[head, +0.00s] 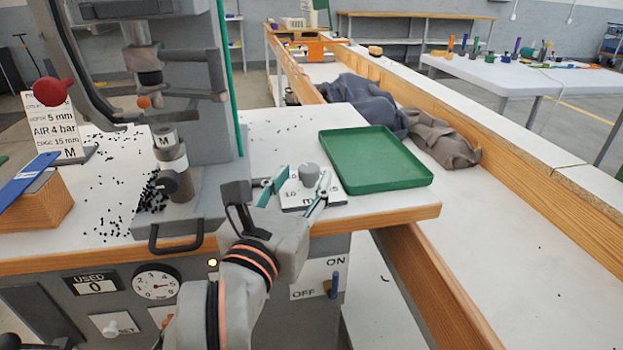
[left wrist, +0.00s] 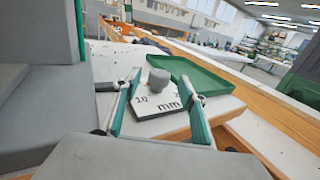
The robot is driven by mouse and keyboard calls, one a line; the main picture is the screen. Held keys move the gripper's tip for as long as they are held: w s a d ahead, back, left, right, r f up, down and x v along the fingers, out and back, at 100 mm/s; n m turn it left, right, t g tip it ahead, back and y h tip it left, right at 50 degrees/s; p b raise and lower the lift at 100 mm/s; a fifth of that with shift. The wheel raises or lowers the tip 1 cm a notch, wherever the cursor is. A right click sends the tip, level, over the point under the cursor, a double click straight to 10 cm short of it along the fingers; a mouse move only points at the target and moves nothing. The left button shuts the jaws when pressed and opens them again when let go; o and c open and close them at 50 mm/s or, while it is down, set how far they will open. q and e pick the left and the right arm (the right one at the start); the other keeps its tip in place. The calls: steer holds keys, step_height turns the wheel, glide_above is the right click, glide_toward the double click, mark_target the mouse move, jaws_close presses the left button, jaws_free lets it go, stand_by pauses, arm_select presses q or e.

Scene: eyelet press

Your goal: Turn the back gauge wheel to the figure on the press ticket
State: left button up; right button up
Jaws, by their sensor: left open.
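The back gauge wheel is a grey knob (head: 309,173) on a white plate marked in mm, at the right part of the press table. My left gripper (head: 296,187) is open, with one teal-padded finger on each side of the knob. I cannot tell whether either finger touches it. The press ticket (head: 56,130) stands at the far left; it reads 5 mm, air 4 bar, edge 15 mm, M. My right gripper is not in view.
A green tray (head: 374,160) lies just right of the wheel. The grey press column (head: 190,70) rises to its left. A dial (head: 156,284) and an ON/OFF switch (head: 334,286) are on the table's front. Dark cloths (head: 365,98) lie behind.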

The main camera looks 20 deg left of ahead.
mark_target(309, 176)
arm_select(q)
steer(key=shift+w+a, duration=0.1)
steer(key=shift+w, duration=1.2)
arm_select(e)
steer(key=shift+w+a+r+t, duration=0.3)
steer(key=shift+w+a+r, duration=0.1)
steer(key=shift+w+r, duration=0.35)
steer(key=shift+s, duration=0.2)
arm_select(q)
steer(key=c, duration=1.1)
steer(key=shift+r+n+y+p, duration=0.3)
steer(key=shift+n+y+p, duration=0.1)
steer(key=shift+y, duration=0.2)
steer(key=shift+r+n+y+p, duration=0.1)
steer(key=shift+n+y+p, duration=0.2)
steer(key=shift+y, duration=0.2)
steer(key=shift+n+g+y+p, duration=0.4)
steer(key=shift+n+y, duration=0.2)
steer(key=shift+y, duration=0.3)
steer(key=shift+f+n+g+y, duration=0.3)
steer(key=shift+f+n+y, duration=0.1)
steer(key=shift+y, duration=0.2)
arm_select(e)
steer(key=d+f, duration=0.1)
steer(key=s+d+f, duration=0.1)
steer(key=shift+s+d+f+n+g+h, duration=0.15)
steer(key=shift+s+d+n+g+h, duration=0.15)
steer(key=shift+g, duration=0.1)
